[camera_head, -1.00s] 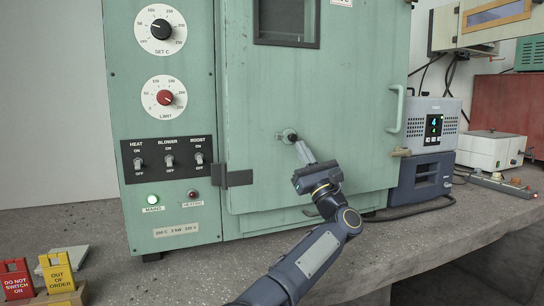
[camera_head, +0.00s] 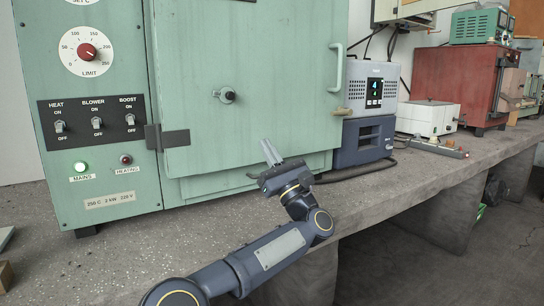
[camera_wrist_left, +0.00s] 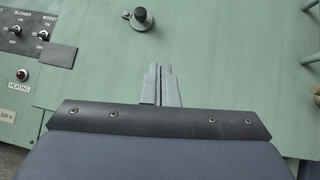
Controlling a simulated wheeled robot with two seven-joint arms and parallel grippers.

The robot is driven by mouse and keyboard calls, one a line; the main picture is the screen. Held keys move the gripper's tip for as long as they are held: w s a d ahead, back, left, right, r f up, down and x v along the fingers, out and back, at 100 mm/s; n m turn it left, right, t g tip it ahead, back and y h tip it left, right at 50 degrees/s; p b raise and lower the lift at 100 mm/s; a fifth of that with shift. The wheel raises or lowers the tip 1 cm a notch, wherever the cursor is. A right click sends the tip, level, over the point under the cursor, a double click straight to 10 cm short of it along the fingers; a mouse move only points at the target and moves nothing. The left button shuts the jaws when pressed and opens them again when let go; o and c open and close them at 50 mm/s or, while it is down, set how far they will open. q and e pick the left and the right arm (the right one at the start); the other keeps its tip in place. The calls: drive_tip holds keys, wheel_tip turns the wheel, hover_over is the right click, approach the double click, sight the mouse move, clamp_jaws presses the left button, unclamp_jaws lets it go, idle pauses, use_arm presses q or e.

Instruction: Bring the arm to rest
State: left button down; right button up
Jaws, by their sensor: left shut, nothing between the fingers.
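My left arm comes in from the bottom of the head view. Its gripper (camera_head: 272,153) is shut and empty, just in front of the lower part of the green oven door (camera_head: 245,60). The black door knob (camera_head: 226,95) is above and left of the fingertips, apart from them. In the wrist view the shut fingers (camera_wrist_left: 160,72) point up the green door, with the knob (camera_wrist_left: 140,18) beyond them. My right gripper does not show.
The green oven has a panel of three switches (camera_head: 96,123) and a red limit dial (camera_head: 87,51). A door handle (camera_head: 337,68) is on the right. A blue-grey device (camera_head: 368,88), a white box (camera_head: 428,118) and a red box (camera_head: 460,82) stand along the concrete bench (camera_head: 400,190).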

use_arm(q)
drive_tip(key=shift+s+d+f, duration=0.3)
drive_tip(key=shift+d+f, duration=0.1)
